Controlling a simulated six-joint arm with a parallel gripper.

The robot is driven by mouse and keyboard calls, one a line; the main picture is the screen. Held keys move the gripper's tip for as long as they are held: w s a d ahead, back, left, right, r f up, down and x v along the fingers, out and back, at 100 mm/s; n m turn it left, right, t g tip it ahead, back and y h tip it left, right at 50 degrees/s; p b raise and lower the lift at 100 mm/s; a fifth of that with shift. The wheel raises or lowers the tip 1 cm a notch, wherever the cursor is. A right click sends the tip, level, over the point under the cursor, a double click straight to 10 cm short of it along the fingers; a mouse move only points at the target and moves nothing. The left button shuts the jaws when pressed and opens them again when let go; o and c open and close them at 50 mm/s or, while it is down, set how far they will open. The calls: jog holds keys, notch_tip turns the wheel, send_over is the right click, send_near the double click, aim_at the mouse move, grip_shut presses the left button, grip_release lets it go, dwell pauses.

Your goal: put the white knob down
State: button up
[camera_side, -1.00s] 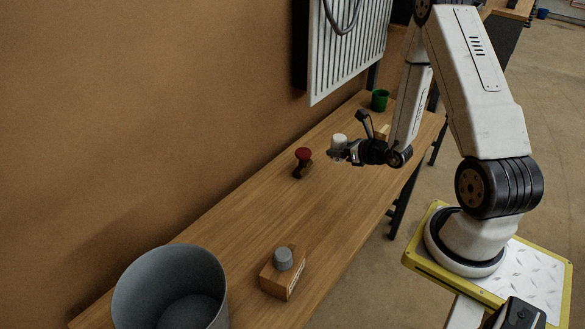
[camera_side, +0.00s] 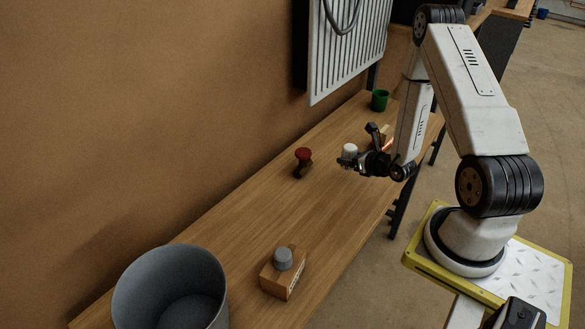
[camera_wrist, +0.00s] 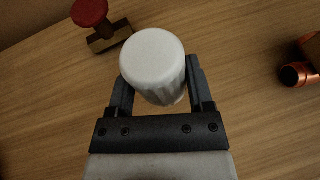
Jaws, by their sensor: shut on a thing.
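The white knob (camera_side: 349,151) is a small ribbed cylinder with a smooth round top. It also shows large in the wrist view (camera_wrist: 153,62), between the two dark fingers. My gripper (camera_side: 352,162) is shut on it, with a finger on each side. The knob is upright in the side view, over the wooden bench (camera_side: 235,215). I cannot tell from these frames how far its underside is from the bench top.
A red-topped knob on a wooden block (camera_side: 302,160) stands to the left. A grey knob on a block (camera_side: 283,265) and a grey bin (camera_side: 135,290) are nearer the camera. A green cup (camera_side: 379,100) is at the back. Copper fittings (camera_wrist: 298,75) lie to the right. Bare bench lies between.

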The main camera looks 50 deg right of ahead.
aim_at(347, 178)
jog(key=shift+f, duration=0.25)
jog(key=shift+f, duration=1.8)
jog(key=shift+f, duration=0.15)
jog(key=o, duration=1.3)
jog(key=shift+o, duration=0.2)
jog(key=shift+s+r, duration=0.2)
jog(key=shift+r, duration=0.05)
jog(key=shift+v, duration=3.55)
